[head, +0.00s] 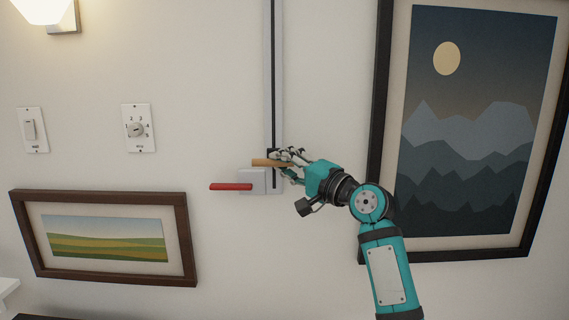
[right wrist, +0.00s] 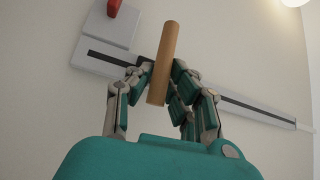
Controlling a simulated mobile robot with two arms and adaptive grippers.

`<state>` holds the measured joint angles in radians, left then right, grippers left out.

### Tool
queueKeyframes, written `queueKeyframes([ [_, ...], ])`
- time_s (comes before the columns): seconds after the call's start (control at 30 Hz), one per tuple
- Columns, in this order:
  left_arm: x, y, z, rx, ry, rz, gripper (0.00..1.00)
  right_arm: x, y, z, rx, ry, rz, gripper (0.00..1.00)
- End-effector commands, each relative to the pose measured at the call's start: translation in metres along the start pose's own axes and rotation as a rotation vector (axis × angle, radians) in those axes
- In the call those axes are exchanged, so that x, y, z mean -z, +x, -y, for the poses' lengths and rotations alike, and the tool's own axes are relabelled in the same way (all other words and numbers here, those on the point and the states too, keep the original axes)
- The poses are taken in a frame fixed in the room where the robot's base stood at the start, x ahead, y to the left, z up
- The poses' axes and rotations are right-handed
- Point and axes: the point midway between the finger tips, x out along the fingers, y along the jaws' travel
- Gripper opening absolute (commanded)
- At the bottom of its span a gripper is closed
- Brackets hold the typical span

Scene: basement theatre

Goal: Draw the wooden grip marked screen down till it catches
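The wooden grip (head: 264,163) is a short light-brown bar that sticks out from a long vertical track (head: 276,80) on the wall, near the track's lower end. My right gripper (head: 283,161) is at the grip. In the right wrist view the wooden grip (right wrist: 164,62) stands between the fingers (right wrist: 160,72), which close against it from both sides. No "screen" marking can be read. The screen itself cannot be made out. My left gripper is not in view.
A red handle (head: 231,186) sticks out left from a pale box (head: 260,181) just below the grip. A dial plate (head: 138,128) and a switch plate (head: 32,130) are at left. A landscape picture (head: 105,274) hangs lower left, a mountain picture (head: 384,80) at right.

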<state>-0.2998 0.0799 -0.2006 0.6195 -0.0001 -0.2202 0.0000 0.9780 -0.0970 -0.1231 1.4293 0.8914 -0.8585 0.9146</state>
Motion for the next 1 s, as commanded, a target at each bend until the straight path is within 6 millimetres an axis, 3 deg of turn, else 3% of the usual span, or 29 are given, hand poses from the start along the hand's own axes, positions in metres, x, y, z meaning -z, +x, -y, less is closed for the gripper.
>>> queueKeyframes([
  [0.43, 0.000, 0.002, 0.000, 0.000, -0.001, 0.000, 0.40, 0.000, 0.000, -0.005, -0.006, 0.000, 0.001, 0.00],
  [0.7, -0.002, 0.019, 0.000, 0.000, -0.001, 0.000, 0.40, -0.006, -0.005, -0.043, -0.017, 0.000, 0.003, 0.00],
  [0.93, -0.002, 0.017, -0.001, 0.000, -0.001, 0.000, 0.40, -0.005, -0.004, -0.038, -0.011, -0.001, 0.002, 0.00],
  [0.97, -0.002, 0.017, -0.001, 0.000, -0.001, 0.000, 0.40, -0.005, -0.004, -0.037, -0.009, -0.001, 0.002, 0.17],
  [1.0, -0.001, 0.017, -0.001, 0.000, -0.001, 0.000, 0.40, -0.005, -0.004, -0.037, -0.008, -0.002, 0.001, 0.22],
])
